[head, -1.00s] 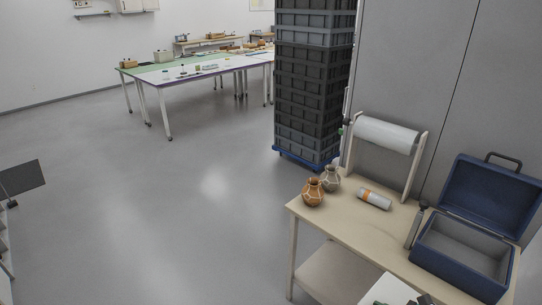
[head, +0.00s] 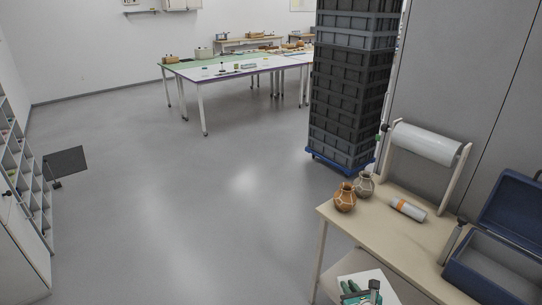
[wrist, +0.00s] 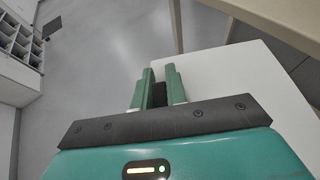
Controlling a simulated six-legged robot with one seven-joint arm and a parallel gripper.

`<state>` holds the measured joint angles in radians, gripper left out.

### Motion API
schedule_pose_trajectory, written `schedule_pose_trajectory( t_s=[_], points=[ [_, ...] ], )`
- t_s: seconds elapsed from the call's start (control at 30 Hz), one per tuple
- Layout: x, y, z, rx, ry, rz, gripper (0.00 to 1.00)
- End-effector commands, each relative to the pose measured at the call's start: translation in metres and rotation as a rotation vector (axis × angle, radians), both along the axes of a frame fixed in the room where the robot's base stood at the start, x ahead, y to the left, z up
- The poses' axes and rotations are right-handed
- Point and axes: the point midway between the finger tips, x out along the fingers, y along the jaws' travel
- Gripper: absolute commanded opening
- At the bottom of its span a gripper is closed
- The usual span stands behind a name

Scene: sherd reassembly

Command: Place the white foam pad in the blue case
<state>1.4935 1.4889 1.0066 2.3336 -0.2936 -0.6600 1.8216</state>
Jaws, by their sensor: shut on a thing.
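The white foam pad (head: 386,279) is a flat white slab at the bottom of the head view, in front of the bench. It fills much of the right side of the wrist view (wrist: 238,82). My gripper (head: 363,287) is teal with green fingers and is shut on the pad; the fingers also show in the wrist view (wrist: 160,76). The exact grip line is partly hidden. The blue case (head: 492,281) stands open on the bench at the right, its lid up and its grey inside showing. Its right part is cut off by the frame. The pad is outside the case, to its left.
The bench (head: 400,232) carries an orange-brown pot (head: 345,198), a grey pot (head: 364,186), a banded roll (head: 408,209) and a roll stand (head: 428,143). Dark stacked crates (head: 349,90) stand behind. Open floor (head: 200,220) lies left, with shelving (head: 22,165) at the far left.

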Motion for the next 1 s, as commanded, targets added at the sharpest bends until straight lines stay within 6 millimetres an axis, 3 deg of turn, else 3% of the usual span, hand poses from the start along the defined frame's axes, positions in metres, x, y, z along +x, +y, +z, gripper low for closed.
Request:
schedule_pose_trajectory(
  t_s=[0.3, 0.53, 1.0],
  points=[
    [0.03, 0.054, 0.01, -0.005, -0.002, -0.096, 0.0],
    [0.04, 0.085, 0.017, -0.001, 0.0, -0.157, 0.0],
    [0.042, 0.09, 0.02, -0.002, 0.001, -0.175, 0.0]
  ],
)
